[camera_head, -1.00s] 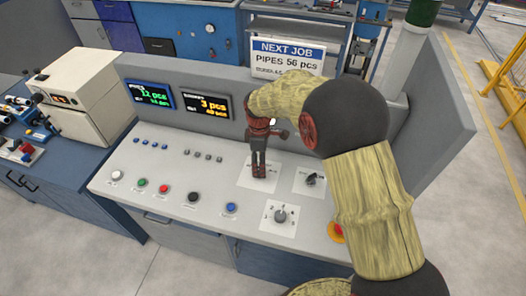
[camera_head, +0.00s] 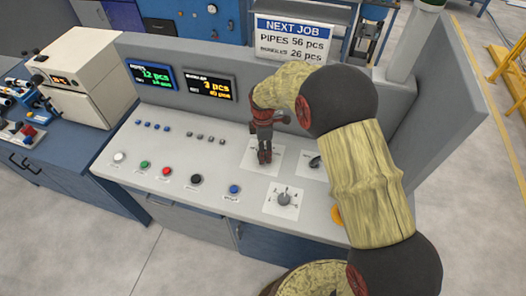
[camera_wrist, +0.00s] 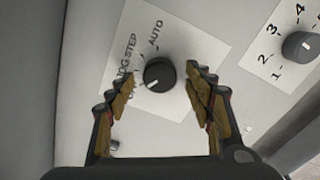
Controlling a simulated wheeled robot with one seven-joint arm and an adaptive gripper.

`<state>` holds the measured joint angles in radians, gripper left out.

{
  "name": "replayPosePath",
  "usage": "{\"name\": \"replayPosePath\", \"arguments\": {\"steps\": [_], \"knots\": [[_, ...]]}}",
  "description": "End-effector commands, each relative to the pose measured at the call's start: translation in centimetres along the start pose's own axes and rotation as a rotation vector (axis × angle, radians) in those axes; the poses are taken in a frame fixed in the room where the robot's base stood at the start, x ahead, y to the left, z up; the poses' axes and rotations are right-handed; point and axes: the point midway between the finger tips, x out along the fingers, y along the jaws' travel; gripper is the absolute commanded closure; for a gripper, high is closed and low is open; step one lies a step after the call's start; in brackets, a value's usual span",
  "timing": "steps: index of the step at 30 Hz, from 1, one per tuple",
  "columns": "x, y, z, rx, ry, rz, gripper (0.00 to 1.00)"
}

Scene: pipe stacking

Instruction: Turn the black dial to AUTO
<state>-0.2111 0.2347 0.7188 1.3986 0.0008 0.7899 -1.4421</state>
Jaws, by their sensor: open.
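The black dial (camera_wrist: 159,74) stands on a white label plate (camera_wrist: 180,100) marked JOG, STEP and AUTO. Its white pointer mark faces the lower left in the wrist view, away from AUTO, near a lowest label I cannot read clearly. My gripper (camera_wrist: 161,71) is open, with one finger on each side of the dial. Gaps show between the fingertips and the dial; I cannot tell how far above the panel they are. In the head view my gripper (camera_head: 264,157) points down over the plate (camera_head: 250,164) and hides the dial.
A numbered dial (camera_head: 284,199) sits nearby, also in the wrist view (camera_wrist: 300,46). Several push buttons line the panel's left. Two displays (camera_head: 209,87) and a NEXT JOB sign (camera_head: 290,40) stand behind.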

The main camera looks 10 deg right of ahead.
Motion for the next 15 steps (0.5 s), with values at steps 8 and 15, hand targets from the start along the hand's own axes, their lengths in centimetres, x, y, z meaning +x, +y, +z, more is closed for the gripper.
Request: {"name": "replayPosePath", "arguments": {"steps": [8,15], "knots": [[0.49,0.06,-0.01,0.000,0.000,0.002,0.47],[0.48,0.04,-0.01,0.001,0.000,0.001,0.56]]}}
